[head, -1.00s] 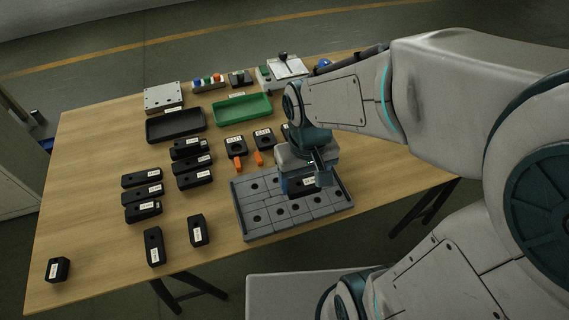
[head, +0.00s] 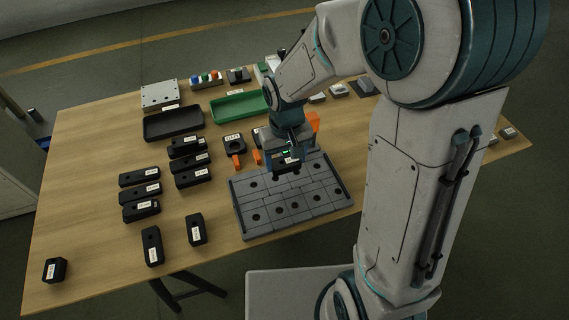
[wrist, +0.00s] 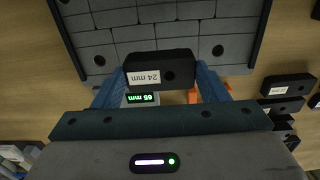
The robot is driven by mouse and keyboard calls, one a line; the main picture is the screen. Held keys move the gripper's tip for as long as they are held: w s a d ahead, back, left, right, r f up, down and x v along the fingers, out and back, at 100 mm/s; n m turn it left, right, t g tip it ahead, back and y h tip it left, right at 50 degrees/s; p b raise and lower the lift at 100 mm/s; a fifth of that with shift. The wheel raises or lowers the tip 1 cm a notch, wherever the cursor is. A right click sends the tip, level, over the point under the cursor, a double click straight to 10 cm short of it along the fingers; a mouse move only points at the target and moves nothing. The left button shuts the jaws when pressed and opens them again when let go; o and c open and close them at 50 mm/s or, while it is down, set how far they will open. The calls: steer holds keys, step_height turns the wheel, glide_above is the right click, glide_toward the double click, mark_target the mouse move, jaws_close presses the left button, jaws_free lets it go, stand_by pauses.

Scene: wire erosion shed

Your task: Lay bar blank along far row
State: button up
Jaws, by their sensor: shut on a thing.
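My gripper (head: 287,163) is shut on a black bar blank (wrist: 160,72), with a blue finger at each end in the wrist view. The bar has a white label reading 24 mm, upside down in that view, and a round hole. The grey tray (head: 243,238) holds grey blocks in rows, some with dark round holes. My gripper is over the tray's far edge in the head view. Part of the far row is hidden behind it. I cannot tell how high the bar is above the tray.
Several labelled black blocks (head: 140,194) lie left of the tray. A black tray (head: 174,136) and a green tray (head: 238,118) stand farther back. Orange pieces (head: 236,161) lie near the tray's far left.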

mark_target(285, 159)
steer(key=shift+w+a+f, duration=0.1)
steer(key=shift+w+f, duration=0.2)
steer(key=shift+w, duration=0.1)
steer(key=shift+f, duration=1.9)
steer(key=shift+f, duration=0.1)
steer(key=shift+f+b, duration=0.15)
steer(key=shift+b, duration=0.15)
steer(key=o, duration=1.4)
steer(key=shift+r, duration=0.2)
